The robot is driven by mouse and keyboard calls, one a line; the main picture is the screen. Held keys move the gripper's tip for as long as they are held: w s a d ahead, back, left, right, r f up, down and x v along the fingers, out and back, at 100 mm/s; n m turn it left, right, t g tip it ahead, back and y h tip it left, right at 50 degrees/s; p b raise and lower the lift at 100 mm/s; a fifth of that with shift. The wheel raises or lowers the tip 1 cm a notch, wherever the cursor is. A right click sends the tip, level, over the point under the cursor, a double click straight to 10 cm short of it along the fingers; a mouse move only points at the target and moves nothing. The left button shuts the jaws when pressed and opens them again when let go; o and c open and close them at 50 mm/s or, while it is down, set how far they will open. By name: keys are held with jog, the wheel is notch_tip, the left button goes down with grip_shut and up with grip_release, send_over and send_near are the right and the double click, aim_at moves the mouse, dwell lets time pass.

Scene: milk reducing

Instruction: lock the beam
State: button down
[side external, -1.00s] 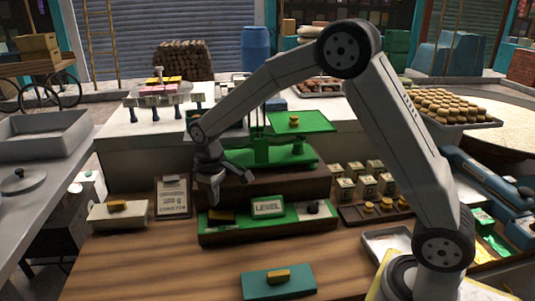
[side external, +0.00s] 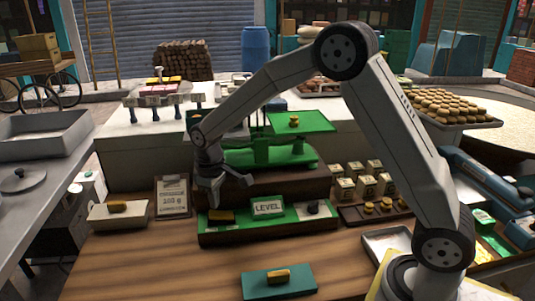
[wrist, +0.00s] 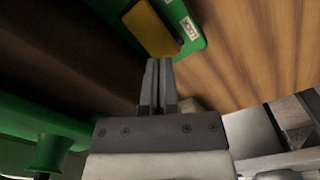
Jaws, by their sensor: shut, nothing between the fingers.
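The green balance (side external: 265,157) stands on a dark wooden base, with a raised green pan holding a small brass-coloured piece. The green front panel (side external: 240,229) carries a brass block (side external: 221,216) at its left end and a "LEVEL" sign (side external: 267,208) in its middle. In the wrist view the brass block (wrist: 150,28) sits on green beside a small white label (wrist: 189,27) that seems to read "LOCK". My gripper (side external: 216,203) is just above the panel's left end. In the wrist view its fingers (wrist: 158,66) are shut and empty, close to the block; contact cannot be told.
A black knob (side external: 312,207) is at the panel's right end. A clipboard card (side external: 173,196) and a white tray (side external: 103,215) stand to the left. Small boxes and brass weights (side external: 372,206) are to the right. A teal block (side external: 279,287) lies in front; the wooden counter around it is clear.

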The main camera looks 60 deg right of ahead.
aim_at(216, 214)
jog(key=shift+f, duration=1.4)
dwell(1.3)
jog(key=shift+r, duration=3.55)
jog(key=shift+s, duration=0.1)
jog(key=s+d+f+m+t, duration=0.1)
jog(key=s+f, duration=0.1)
jog(key=s, duration=0.7)
jog(key=s+d+f+m+t, duration=0.1)
jog(key=s+f+m, duration=0.1)
jog(key=s, duration=0.8)
jog(key=shift+s+d+f+t, duration=0.15)
jog(key=shift+d+f+t, duration=0.15)
jog(key=shift+d+f, duration=0.1)
